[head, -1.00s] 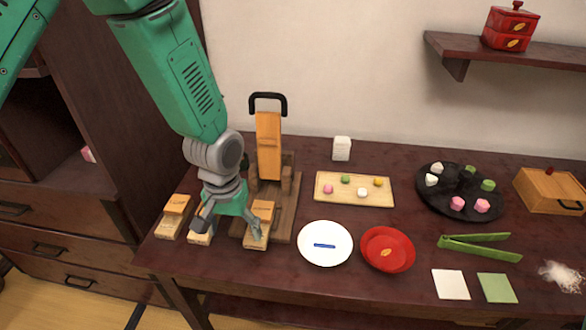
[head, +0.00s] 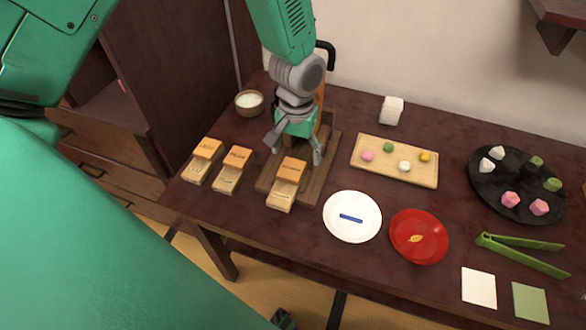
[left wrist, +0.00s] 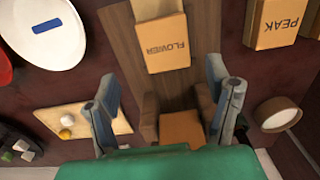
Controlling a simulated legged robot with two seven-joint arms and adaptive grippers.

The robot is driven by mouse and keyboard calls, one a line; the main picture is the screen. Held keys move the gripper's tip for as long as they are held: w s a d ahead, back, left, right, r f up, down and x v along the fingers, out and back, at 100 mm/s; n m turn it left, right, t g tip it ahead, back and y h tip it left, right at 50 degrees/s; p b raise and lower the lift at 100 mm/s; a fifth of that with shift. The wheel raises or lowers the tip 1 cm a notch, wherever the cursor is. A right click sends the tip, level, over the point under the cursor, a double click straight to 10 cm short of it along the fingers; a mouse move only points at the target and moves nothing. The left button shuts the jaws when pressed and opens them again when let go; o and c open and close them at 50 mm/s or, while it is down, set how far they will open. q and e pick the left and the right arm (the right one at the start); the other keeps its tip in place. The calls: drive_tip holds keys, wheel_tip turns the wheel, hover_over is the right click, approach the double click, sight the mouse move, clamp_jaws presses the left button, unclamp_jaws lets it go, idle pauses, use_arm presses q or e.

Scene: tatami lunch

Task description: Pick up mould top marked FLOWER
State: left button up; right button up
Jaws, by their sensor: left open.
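The mould top marked FLOWER (left wrist: 168,45) is an orange-brown block with its lettering legible in the left wrist view. In the head view it is the rightmost mould top (head: 292,169), resting on a pale wooden mould base (head: 281,199). My left gripper (head: 295,150) is open and empty just behind and above this mould. In the left wrist view its two spread fingers (left wrist: 160,80) point toward the block, which lies beyond their tips. The mould top marked PEAK (left wrist: 280,18) is the middle one in the head view (head: 238,157). My right gripper is not seen.
Another mould (head: 207,149) stands at the far left. The wooden press (head: 333,150) behind my left gripper is partly hidden. A small bowl (head: 249,103), white plate (head: 352,231), red plate (head: 446,238), sweets board (head: 430,177) and green tongs (head: 520,256) are around.

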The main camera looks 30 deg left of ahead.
sight(292, 168)
use_arm(q)
drive_tip(key=f, duration=0.3)
drive_tip(key=s+f, duration=0.1)
drive_tip(key=shift+a+f, duration=0.2)
drive_tip(key=shift+a, duration=0.1)
drive_tip(key=shift+f, duration=0.45)
drive_tip(key=c, duration=1.1)
